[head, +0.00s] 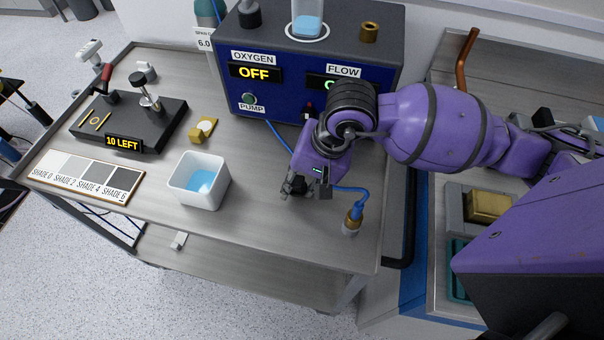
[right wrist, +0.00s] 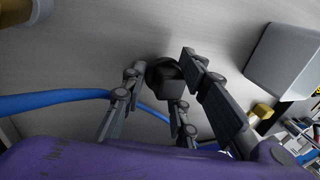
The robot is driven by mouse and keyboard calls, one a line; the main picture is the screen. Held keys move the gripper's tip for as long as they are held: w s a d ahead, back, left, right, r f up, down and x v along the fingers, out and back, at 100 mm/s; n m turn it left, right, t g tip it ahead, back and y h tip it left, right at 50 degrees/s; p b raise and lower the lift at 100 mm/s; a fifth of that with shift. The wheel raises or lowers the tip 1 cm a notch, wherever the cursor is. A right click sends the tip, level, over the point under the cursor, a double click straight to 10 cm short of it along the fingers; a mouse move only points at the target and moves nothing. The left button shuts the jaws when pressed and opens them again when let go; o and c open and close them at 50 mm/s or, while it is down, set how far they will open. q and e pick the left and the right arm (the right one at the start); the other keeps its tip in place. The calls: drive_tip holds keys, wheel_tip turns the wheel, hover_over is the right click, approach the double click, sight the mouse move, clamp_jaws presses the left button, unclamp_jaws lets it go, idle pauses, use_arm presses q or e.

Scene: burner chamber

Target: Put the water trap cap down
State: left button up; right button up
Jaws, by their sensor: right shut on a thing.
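The water trap cap (right wrist: 165,76) is a dark, rounded piece between the fingers of my right gripper (right wrist: 158,98) in the right wrist view. In the head view my right gripper (head: 300,190) points down, low over the right part of the metal table, shut on the cap. The fingers mostly hide the cap there, and I cannot tell whether it touches the tabletop. The clear water trap (head: 308,25) with blue liquid stands on the blue oxygen unit; its upper end is cut off by the frame. My left gripper is not in view.
The oxygen unit (head: 262,84) stands behind my gripper. A white cup (head: 185,186) with blue liquid is to the left. A blue hose (head: 357,192) runs to a brass fitting (head: 352,222) on the right. The table's front, between cup and fitting, is clear.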

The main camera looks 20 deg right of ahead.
drive_tip(key=shift+s+r, duration=0.1)
drive_tip(key=shift+s, duration=0.1)
drive_tip(key=shift+s+f, duration=0.15)
drive_tip(key=shift+f, duration=0.1)
drive_tip(key=o, duration=0.6)
drive_tip(key=shift+r, duration=0.1)
drive_tip(key=shift+o, duration=1.1)
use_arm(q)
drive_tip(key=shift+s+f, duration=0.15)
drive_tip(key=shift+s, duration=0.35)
use_arm(e)
drive_tip(key=shift+r, duration=0.45)
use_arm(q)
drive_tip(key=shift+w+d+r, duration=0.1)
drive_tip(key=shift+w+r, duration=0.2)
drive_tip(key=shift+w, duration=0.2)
use_arm(e)
drive_tip(key=v, duration=1.1)
drive_tip(key=shift+r, duration=0.25)
drive_tip(key=shift+d, duration=0.15)
